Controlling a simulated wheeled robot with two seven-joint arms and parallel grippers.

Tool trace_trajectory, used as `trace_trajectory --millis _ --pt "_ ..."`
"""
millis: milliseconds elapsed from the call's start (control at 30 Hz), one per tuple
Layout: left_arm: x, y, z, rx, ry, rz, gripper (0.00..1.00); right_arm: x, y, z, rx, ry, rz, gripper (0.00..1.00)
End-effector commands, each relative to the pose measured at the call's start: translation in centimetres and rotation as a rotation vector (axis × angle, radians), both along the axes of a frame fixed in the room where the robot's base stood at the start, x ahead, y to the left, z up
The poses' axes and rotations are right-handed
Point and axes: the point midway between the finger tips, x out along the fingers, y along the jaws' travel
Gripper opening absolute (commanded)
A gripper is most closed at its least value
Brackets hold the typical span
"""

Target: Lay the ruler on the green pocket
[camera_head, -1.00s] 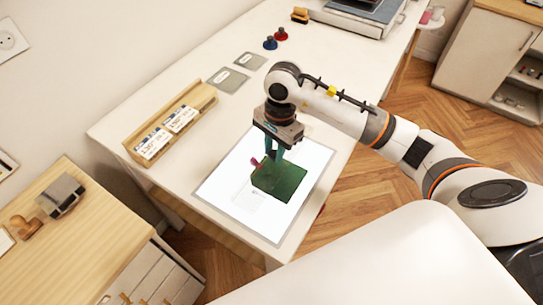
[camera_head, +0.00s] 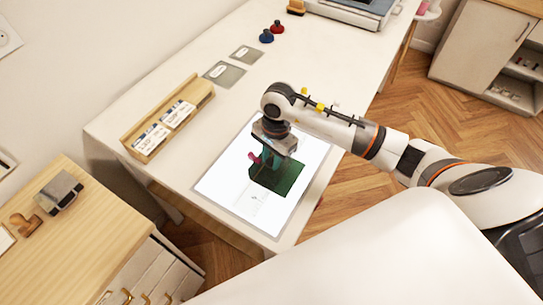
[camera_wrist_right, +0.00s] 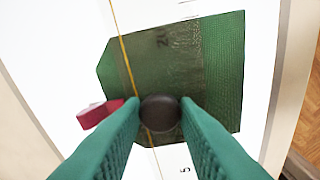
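The green pocket (camera_head: 288,180) lies flat on the bright white panel (camera_head: 215,190) of the table. It also fills the middle of the right wrist view (camera_wrist_right: 222,75). A clear ruler (camera_wrist_right: 172,45) with a yellow line and printed marks lies across or just above the pocket. I cannot tell whether it touches. Its dark round knob (camera_wrist_right: 160,112) sits between the green fingertips of my right gripper (camera_wrist_right: 160,106), which is closed on it. In the head view my right gripper (camera_head: 268,157) is over the pocket's far left part and hides some of it. My left gripper is not in view.
A pink-red item (camera_wrist_right: 98,112) is beside the pocket's left edge. A wooden card holder (camera_head: 170,120) stands left of the panel, with grey cards (camera_head: 224,74) behind it. Red (camera_head: 277,27) and blue (camera_head: 266,36) knobbed items stand further back. The table's right side is clear.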

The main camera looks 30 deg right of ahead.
Motion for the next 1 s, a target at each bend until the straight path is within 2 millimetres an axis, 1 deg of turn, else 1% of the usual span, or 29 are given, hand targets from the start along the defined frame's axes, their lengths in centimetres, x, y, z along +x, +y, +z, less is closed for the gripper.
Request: trace_trajectory --millis 33,100,367,533,567,667,800,1000 --pt "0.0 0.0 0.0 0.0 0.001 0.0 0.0 0.0 0.0 0.1 0.0 0.0 0.0 0.36" --pt "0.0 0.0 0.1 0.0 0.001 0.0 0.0 0.0 0.0 0.1 0.0 0.0 0.0 0.47" --pt "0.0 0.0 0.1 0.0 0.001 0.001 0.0 0.0 0.0 0.1 0.0 0.0 0.0 0.48" --pt "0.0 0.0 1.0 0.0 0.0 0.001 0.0 0.0 0.0 1.0 0.0 0.0 0.0 0.48" --pt "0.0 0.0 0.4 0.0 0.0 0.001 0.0 0.1 -0.1 1.2 -0.001 -0.003 0.0 0.48" --pt "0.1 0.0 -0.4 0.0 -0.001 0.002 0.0 0.2 -0.4 2.9 -0.003 -0.007 0.001 0.48" --pt "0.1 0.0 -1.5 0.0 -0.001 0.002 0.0 0.4 -0.7 6.1 -0.001 -0.008 0.001 0.48" --pt "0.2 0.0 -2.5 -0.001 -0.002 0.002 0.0 0.5 -1.2 10.1 -0.002 -0.005 0.001 0.48"
